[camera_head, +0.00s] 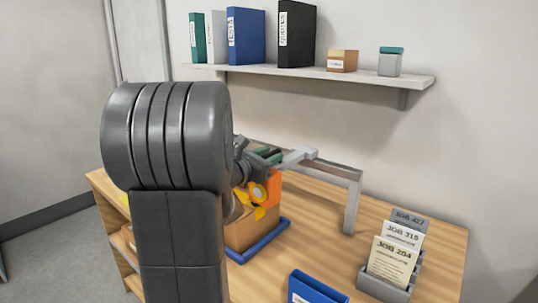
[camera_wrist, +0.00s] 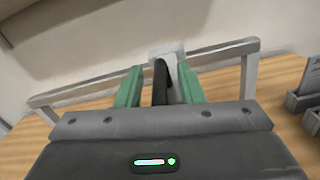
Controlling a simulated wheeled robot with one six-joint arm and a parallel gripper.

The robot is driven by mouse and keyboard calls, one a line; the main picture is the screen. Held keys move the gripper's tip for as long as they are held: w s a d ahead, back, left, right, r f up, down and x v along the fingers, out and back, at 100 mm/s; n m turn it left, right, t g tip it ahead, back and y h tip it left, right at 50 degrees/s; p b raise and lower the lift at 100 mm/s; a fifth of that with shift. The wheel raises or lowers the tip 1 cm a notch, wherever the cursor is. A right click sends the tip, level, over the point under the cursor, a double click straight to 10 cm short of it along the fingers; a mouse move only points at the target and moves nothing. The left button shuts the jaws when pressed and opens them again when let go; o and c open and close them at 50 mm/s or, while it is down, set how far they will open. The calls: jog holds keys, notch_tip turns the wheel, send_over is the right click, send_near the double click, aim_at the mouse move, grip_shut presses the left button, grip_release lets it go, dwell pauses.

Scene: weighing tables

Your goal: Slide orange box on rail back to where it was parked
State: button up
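The orange box (camera_head: 273,187) is partly hidden behind my arm in the head view, under the near part of the grey rail (camera_head: 335,165). A yellow part with a round grey centre shows on its front. My gripper (camera_head: 265,155) is at the rail, just above the orange box. In the wrist view, its two green fingers (camera_wrist: 160,85) stand apart on either side of an upright black part (camera_wrist: 161,82). A gap shows beside that part. Behind it, a light grey block (camera_wrist: 167,50) sits at the rail (camera_wrist: 95,88). The orange body is not visible there.
A cardboard box (camera_head: 252,232) stands in a blue tray (camera_head: 265,245) below the orange box. A shelf (camera_head: 300,74) with binders hangs above. Some bare tabletop lies right of the tray.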

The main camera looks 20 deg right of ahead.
grip_shut()
jog(key=shift+s+d+f+b, duration=0.15)
jog(key=shift+s+d+b, duration=0.1)
jog(key=shift+b, duration=0.15)
jog(key=s+d+b, duration=0.4)
jog(key=s+b, duration=0.3)
jog(key=s, duration=0.1)
jog(key=shift+d, duration=0.4)
jog(key=shift+s, duration=0.1)
grip_release()
jog(key=shift+s+d, duration=0.1)
jog(key=shift+s, duration=0.05)
